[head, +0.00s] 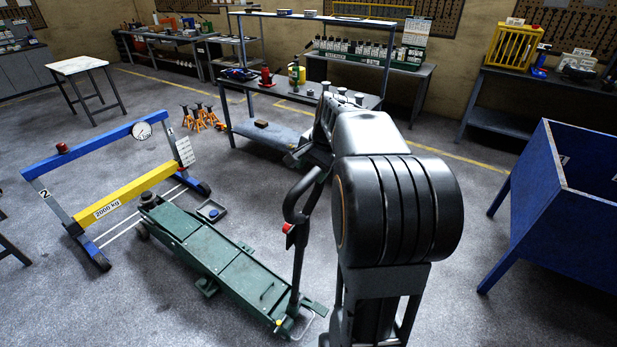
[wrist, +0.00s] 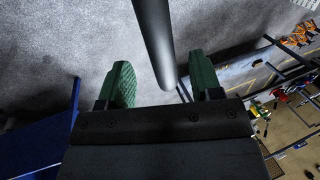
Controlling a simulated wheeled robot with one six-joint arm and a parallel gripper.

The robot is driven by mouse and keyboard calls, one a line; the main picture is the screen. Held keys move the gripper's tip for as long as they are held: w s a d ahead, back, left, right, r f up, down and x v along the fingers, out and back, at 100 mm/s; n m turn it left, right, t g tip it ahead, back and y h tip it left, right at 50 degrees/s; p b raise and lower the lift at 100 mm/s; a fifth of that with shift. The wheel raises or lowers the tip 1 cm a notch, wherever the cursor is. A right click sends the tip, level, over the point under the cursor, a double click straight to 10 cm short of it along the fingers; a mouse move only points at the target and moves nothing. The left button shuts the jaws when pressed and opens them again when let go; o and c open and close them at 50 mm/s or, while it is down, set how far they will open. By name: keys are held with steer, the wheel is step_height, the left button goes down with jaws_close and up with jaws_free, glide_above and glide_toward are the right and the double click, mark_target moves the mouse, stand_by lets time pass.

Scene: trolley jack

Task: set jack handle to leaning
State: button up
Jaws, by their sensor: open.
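The green trolley jack (head: 215,255) stands on the floor in the head view. Its black jack handle (head: 299,255) rises steeply from the near end, top tilted slightly right, with a looped grip and a red part (head: 288,228). My gripper is at the handle's upper end in the head view, mostly hidden by my arm. In the wrist view my gripper (wrist: 161,80) is open, with green pads on both fingers. A dark round bar, seemingly part of the handle (wrist: 153,35), runs between the fingers with gaps on both sides. I cannot see contact.
A blue and yellow frame marked 2000 kg (head: 110,205) stands at the jack's far end. Orange stands (head: 200,117) and a workbench (head: 265,130) are behind. A blue bin (head: 565,210) is at right. The floor left of the jack's near end is clear.

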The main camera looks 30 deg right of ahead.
mark_target(309, 177)
steer(key=shift+x, duration=2.05)
jaws_close()
